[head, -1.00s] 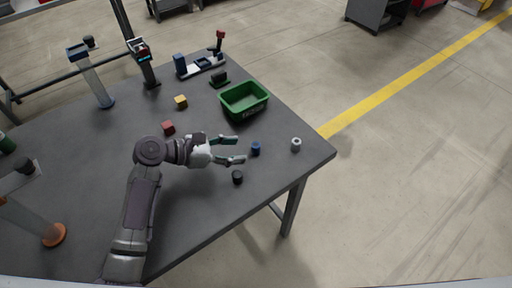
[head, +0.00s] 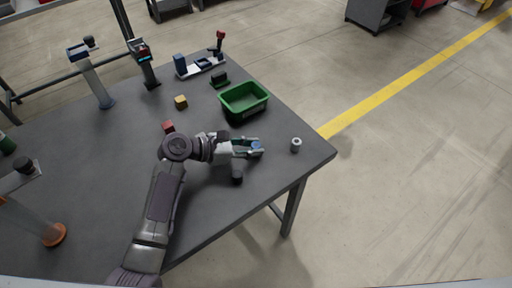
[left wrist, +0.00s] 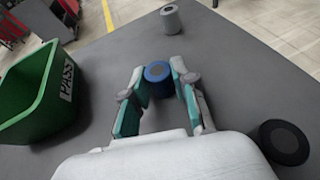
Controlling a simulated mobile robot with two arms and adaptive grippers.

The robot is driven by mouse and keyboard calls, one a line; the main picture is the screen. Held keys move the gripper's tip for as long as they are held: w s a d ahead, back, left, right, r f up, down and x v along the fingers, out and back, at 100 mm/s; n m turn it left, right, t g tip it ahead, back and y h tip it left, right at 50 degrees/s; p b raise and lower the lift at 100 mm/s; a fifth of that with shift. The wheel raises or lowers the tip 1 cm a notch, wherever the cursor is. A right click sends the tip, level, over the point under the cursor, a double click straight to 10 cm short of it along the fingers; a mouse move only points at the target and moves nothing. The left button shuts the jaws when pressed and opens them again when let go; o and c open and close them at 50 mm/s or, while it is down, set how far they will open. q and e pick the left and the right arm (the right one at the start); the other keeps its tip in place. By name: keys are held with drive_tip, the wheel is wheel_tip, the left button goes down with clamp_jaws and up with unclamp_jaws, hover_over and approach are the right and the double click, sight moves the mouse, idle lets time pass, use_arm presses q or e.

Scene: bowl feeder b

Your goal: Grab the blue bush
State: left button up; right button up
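The blue bush (head: 257,148) stands on the grey table near its right end. In the left wrist view the blue bush (left wrist: 158,74) sits between the fingertips, with a finger against each side. My left gripper (head: 254,147) reaches in from the left and has its fingers drawn in around the bush, which appears to rest at table height. The gripper's teal finger pads show in the left wrist view (left wrist: 159,82). My right gripper is in neither view.
A grey bush (head: 296,145) stands just beyond the blue one, near the table edge. A black bush (head: 237,178) stands close beside my gripper. A green bin (head: 229,110) is behind it. Red (head: 168,127) and yellow (head: 181,102) blocks lie further left.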

use_arm(q)
clamp_jaws()
drive_tip(key=shift+r, duration=0.15)
